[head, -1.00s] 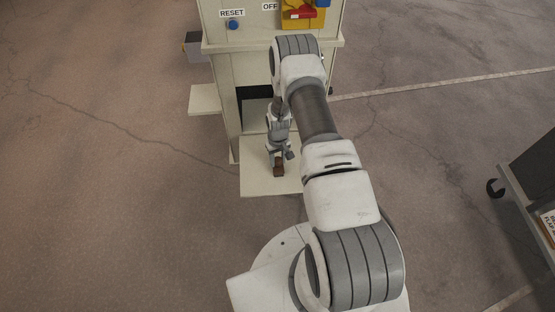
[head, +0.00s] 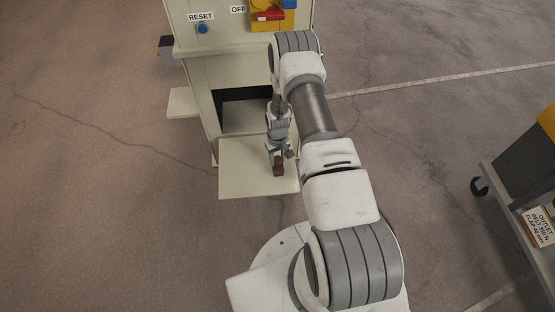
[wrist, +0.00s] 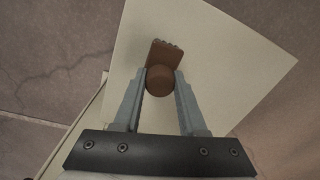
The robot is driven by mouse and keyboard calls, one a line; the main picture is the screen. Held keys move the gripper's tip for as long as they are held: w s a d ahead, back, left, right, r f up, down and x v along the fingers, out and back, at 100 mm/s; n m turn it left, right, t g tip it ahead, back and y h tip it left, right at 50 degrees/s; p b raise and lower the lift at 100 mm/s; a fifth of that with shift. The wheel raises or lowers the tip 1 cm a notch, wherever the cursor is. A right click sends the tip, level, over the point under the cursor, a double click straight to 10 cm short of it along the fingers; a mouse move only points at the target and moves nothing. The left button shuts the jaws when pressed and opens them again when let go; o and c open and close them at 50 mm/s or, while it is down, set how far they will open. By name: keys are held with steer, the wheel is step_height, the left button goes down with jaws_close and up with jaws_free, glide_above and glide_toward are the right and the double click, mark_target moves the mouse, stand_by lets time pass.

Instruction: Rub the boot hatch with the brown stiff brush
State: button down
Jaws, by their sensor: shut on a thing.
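The brown brush (wrist: 162,76) is between the two fingers of my gripper (wrist: 161,88) in the wrist view, its wider bristle end pointing away from the gripper. In the head view my gripper (head: 279,160) is shut on the brush (head: 279,169). The boot hatch appears to be the pale flat panel (head: 238,182) at the foot of the cream cabinet, below its dark opening. It also fills much of the wrist view (wrist: 225,65). The brush is over the panel; I cannot tell whether it touches.
The cream cabinet (head: 200,95) carries a RESET button (head: 202,28) and a yellow-and-red switch (head: 268,14). A small pale ledge (head: 183,103) sticks out at its left. A wheeled cart (head: 510,190) with a label stands at the right. The floor on the left is clear.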

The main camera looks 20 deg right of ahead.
steer(key=shift+w+a+r+p, duration=0.1)
steer(key=shift+r+p, duration=1.25)
steer(key=shift+r, duration=2.2)
steer(key=shift+r, duration=0.1)
